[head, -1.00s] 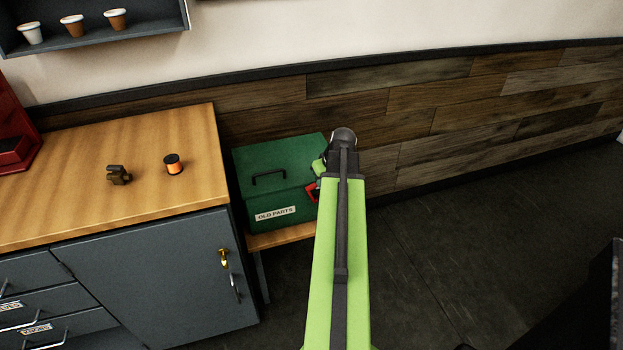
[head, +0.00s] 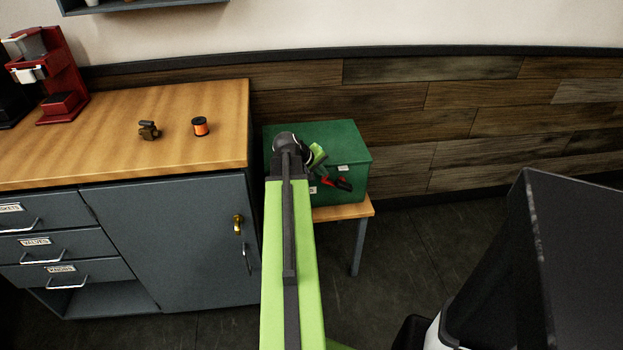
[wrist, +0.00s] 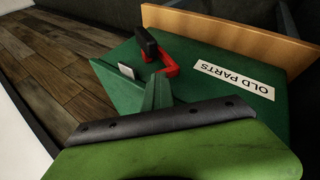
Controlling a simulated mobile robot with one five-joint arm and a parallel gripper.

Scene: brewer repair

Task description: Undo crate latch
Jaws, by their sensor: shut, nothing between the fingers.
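The green crate (head: 345,145) stands on a low wooden bench beside the cabinet. Its red latch with a black grip (head: 342,184) is on the front, partly behind my gripper. In the wrist view the red latch (wrist: 168,62) sticks out from the green face near the "OLD PARTS" label (wrist: 235,82). My gripper (head: 318,156) is shut and empty, just above and left of the latch in the head view. Its green and dark body fills the bottom of the wrist view. I cannot tell whether it touches the latch. My arm hides the crate's left front.

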